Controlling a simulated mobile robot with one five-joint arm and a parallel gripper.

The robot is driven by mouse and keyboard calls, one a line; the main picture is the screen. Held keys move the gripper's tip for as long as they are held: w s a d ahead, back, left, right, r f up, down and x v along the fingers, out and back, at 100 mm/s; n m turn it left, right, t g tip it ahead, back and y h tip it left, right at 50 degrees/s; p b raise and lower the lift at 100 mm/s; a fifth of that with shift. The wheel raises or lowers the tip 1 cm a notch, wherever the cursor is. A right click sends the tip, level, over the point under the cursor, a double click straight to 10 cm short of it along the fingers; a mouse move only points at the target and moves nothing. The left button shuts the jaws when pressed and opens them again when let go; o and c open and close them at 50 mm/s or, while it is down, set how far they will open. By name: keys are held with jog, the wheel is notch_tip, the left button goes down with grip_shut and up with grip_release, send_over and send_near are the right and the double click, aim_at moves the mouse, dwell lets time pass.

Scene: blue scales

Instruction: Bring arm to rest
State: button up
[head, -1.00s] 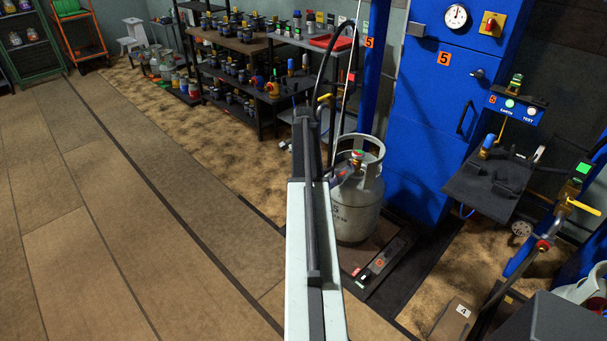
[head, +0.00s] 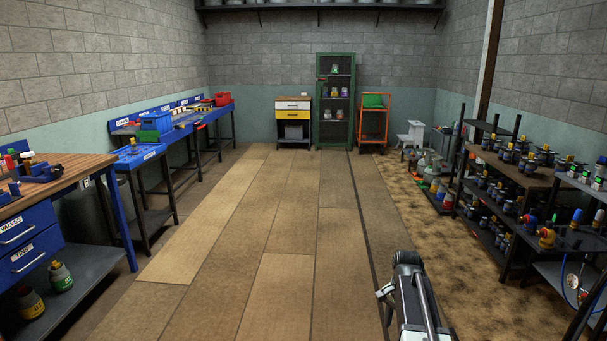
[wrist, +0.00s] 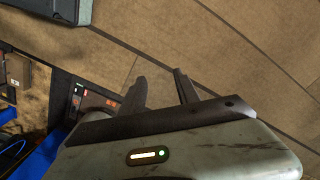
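My arm (head: 412,300) shows at the bottom of the head view, right of the middle, folded low over the floor. My gripper (wrist: 159,78) is in the wrist view, with its two dark fingers apart and nothing between them. Beyond the fingers is the brown panelled floor (wrist: 225,45). In the head view I cannot make out the gripper's fingers.
Dark shelves (head: 490,205) with several small valves and bottles stand along the right. A wooden-topped bench (head: 70,180) and blue worktables (head: 140,155) line the left. A green cabinet (head: 333,130) stands at the back. The middle floor (head: 270,230) is clear.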

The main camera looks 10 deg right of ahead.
jog(key=s+a+n, duration=0.5)
jog(key=s+a, duration=0.1)
jog(key=a, duration=0.4)
jog(key=s+a+n, duration=0.5)
jog(key=s+a, duration=0.1)
jog(key=a, duration=0.3)
notch_tip(320, 180, up, 21)
jog(key=w+n+p, duration=0.1)
jog(key=p, duration=2)
jog(key=shift+n, duration=0.3)
jog(key=shift+d+f, duration=0.1)
jog(key=shift+f, duration=0.05)
